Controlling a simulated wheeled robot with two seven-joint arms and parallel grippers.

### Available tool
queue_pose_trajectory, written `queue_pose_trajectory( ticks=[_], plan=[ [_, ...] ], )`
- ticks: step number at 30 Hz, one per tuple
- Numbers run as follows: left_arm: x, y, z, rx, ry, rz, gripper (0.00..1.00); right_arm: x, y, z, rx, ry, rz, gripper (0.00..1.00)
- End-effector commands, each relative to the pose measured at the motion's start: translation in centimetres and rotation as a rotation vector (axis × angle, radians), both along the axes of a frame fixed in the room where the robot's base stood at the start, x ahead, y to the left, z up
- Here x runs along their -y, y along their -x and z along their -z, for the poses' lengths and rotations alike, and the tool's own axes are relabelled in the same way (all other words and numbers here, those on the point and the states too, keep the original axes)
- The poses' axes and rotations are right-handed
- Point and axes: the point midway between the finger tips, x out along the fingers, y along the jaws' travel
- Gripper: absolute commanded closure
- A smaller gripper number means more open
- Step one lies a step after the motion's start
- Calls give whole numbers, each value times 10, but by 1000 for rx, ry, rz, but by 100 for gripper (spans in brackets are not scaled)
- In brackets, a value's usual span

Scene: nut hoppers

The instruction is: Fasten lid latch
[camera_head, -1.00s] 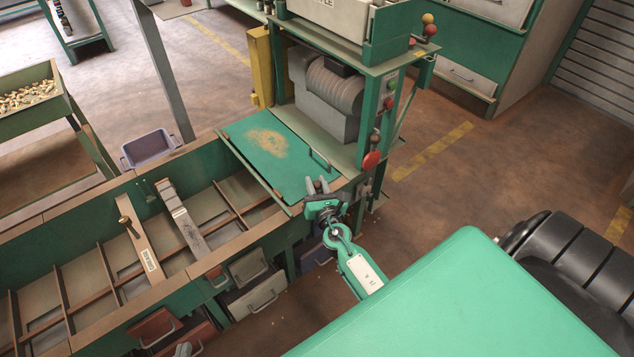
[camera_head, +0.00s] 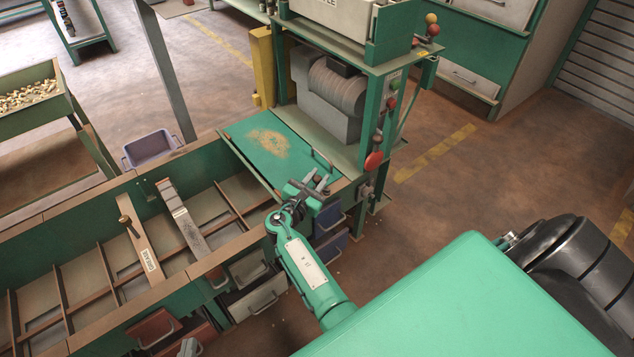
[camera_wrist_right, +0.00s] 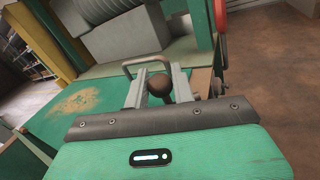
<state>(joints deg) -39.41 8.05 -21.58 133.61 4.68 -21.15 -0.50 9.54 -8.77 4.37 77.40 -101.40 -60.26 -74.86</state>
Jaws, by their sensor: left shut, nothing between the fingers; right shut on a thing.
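The green lid (camera_head: 262,150) with a worn tan patch lies closed over the right end of the trough, below the grey machine. It also shows in the right wrist view (camera_wrist_right: 85,115). Its metal handle (camera_head: 322,159) is near the right front corner. My right gripper (camera_head: 318,184) is at that corner, its fingers shut on a brown round knob (camera_wrist_right: 160,85), which seems to be the latch knob. The rest of the latch is hidden by the gripper. The tip of my left gripper (camera_head: 187,347) shows at the bottom edge, shut and empty, far from the lid.
The divided trough (camera_head: 90,270) runs left from the lid, with a labelled wooden bar (camera_head: 140,238) across it. Blue bins hang below the right gripper. Floor at right is clear.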

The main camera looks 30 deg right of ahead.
Motion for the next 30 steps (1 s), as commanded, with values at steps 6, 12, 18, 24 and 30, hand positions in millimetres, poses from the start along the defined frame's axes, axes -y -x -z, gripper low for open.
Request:
queue_pose_trajectory(
  ticks=[6,12,18,24,30],
  plan=[
    [0,-6,-9,65,23,-11,100,2,-2,0,1,0,65,98],
    [-1,-10,-14,89,28,-17,100,3,-1,0,1,0,86,98],
    [-1,-10,-15,91,29,-18,100,3,-1,0,1,0,87,98],
    [-1,-10,-14,90,28,-18,100,3,-1,0,1,0,86,61],
    [-2,-10,-14,90,28,-18,100,3,-2,0,1,0,86,55]
  ],
)
